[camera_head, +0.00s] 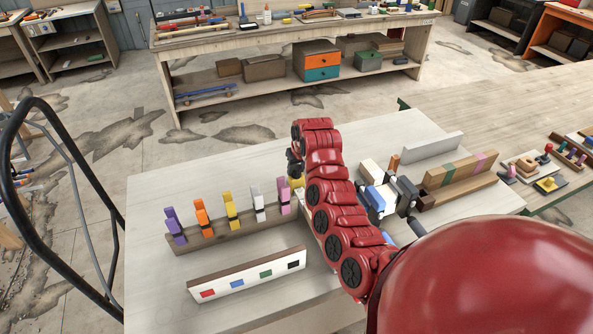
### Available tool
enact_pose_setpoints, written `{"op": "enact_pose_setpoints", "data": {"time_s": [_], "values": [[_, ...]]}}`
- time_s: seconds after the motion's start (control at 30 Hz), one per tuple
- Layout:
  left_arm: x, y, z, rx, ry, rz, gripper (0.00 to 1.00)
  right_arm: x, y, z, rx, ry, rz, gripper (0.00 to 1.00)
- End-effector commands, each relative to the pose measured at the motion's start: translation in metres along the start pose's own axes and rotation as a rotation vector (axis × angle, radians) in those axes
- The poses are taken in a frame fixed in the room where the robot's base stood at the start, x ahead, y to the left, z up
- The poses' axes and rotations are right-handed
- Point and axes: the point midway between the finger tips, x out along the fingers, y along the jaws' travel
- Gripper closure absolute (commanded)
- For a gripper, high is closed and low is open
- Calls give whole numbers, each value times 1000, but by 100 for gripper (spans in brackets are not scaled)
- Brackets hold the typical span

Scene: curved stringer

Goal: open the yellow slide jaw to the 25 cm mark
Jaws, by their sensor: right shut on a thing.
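My right arm comes in from the lower right, and its dark right gripper (294,168) points down over the table. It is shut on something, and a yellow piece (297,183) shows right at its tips. The arm hides most of what is around this piece, so I cannot tell its full shape or read any 25 cm mark. Another yellow piece (231,208) stands upright in a wooden rail (215,240), between an orange piece (203,218) and a white one (257,203). My left gripper is not in view.
A purple piece (175,226) and a pink piece (283,196) also stand at the rail. A white board (222,283) with coloured squares is in front. Blue, white and black items (378,197) and a long wooden block (455,177) lie right of my arm. The table's left front is clear.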

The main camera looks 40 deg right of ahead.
Motion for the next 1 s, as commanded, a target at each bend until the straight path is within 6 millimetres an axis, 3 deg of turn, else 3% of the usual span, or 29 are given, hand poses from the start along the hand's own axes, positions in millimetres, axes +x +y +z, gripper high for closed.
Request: {"op": "enact_pose_setpoints", "data": {"time_s": [0.03, 0.07, 0.2, 0.63, 0.77, 1.0], "values": [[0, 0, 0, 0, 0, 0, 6, 0, 0, 0, 0, 0, 1, 100], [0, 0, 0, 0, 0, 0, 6, 0, 0, 0, 0, 0, 1, 57], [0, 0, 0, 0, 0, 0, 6, 0, 0, 0, 0, 0, 0, 32], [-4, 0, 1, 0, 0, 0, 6, -6, 0, -2, -1, 5, 1, 32], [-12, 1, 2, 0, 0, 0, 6, -19, -1, -1, -1, 6, 0, 32], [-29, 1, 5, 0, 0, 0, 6, -62, 0, -1, 1, 8, 0, 32]]}}
